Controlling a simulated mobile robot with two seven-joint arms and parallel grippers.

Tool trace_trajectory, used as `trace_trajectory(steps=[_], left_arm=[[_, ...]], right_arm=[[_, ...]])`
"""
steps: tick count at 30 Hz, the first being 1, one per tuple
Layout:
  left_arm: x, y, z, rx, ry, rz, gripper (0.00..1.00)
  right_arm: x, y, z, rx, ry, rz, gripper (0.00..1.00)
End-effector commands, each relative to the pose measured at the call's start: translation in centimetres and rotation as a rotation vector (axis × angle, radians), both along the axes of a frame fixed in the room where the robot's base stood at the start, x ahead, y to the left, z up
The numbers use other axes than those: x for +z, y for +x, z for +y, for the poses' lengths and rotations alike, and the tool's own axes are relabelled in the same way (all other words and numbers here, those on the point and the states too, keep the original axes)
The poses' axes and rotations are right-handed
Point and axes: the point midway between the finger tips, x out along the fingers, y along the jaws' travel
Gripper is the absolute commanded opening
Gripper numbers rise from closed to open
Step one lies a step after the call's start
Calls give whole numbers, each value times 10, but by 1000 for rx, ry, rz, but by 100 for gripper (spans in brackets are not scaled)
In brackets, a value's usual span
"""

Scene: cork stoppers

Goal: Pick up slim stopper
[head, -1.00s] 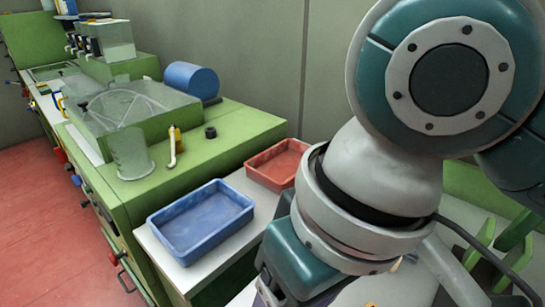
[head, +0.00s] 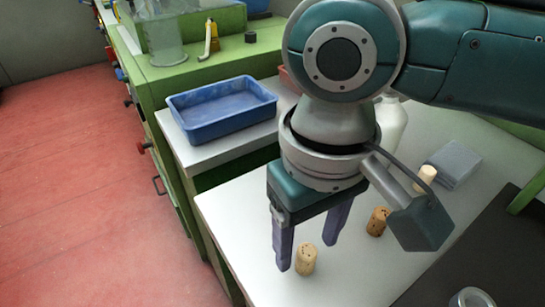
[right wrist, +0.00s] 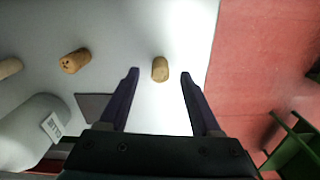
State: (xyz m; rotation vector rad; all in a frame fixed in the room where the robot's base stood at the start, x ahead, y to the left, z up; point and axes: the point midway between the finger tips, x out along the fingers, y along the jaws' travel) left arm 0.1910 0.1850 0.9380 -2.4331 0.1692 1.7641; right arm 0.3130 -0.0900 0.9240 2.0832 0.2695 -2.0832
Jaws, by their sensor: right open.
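Three cork stoppers stand on the white table. A light-brown stopper (head: 305,259) is nearest the table's front edge; in the right wrist view this stopper (right wrist: 160,69) appears between the fingertips, with gaps on both sides. A darker speckled stopper (head: 378,221) is farther right, and it also shows at left in the wrist view (right wrist: 74,61). A paler, smoother stopper (head: 425,178) is farther back, cut off at the wrist view's left edge (right wrist: 9,67). Which one is the slim stopper I cannot tell surely. My right gripper (head: 306,256) is open and empty, pointing down.
A white bottle (head: 393,125) stands behind my right wrist. A grey translucent block (head: 456,163) lies beside the pale stopper. A dark mat (head: 492,252) with a clear glass rim (head: 472,298) is at the right. A blue tray (head: 222,109) sits on a separate white surface.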

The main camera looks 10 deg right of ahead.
Motion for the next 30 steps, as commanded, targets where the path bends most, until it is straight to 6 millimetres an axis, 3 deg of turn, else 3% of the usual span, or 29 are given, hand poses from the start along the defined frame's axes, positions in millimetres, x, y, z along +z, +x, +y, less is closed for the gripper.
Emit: trace_trajectory(steps=[4,13,30], left_arm=[[-7,0,0,0,0,0,100],[-7,0,-1,2,-5,2,100],[-7,-1,-3,6,-12,4,100]], right_arm=[[-23,-1,0,2,-1,2,65],[-26,-1,0,2,0,-1,64],[-26,-1,0,2,0,-1,0]])
